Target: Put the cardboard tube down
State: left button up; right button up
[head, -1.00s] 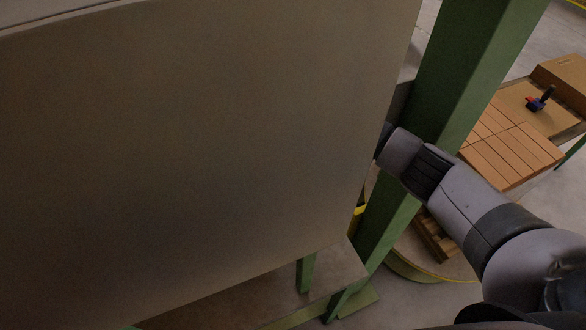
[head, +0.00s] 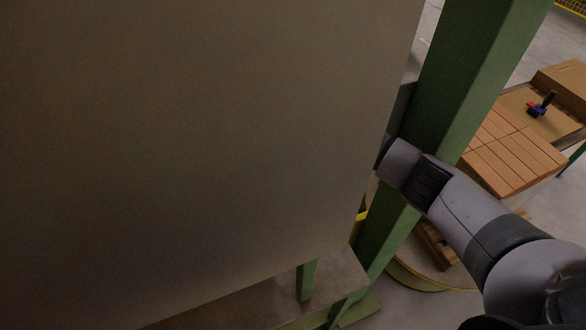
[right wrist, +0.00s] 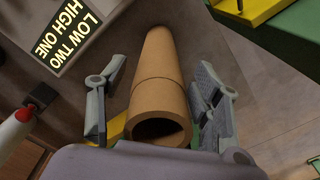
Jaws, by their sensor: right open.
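The cardboard tube (right wrist: 160,82) is brown and hollow, with a seam line across it. In the right wrist view its open end faces the camera. My right gripper (right wrist: 160,95) is open, with one grey finger on each side of the tube and a visible gap at both sides. I cannot tell for sure what the tube rests on; a grey-brown surface shows around it. In the head view my right arm passes behind a large panel, which hides the gripper and the tube. My left gripper is not in view.
The large grey-brown panel (head: 200,140) fills the left of the head view. A green post (head: 465,85) stands close behind my right arm. A sign reading "LOW TWO HIGH ONE" (right wrist: 70,35) and a red-tipped handle (right wrist: 22,115) are near the gripper.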

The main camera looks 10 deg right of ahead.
notch_tip(320, 180, up, 12)
jog(key=p, duration=0.9)
jog(key=shift+f+p, duration=0.25)
jog(key=shift+p, duration=0.15)
jog(key=shift+r, duration=0.45)
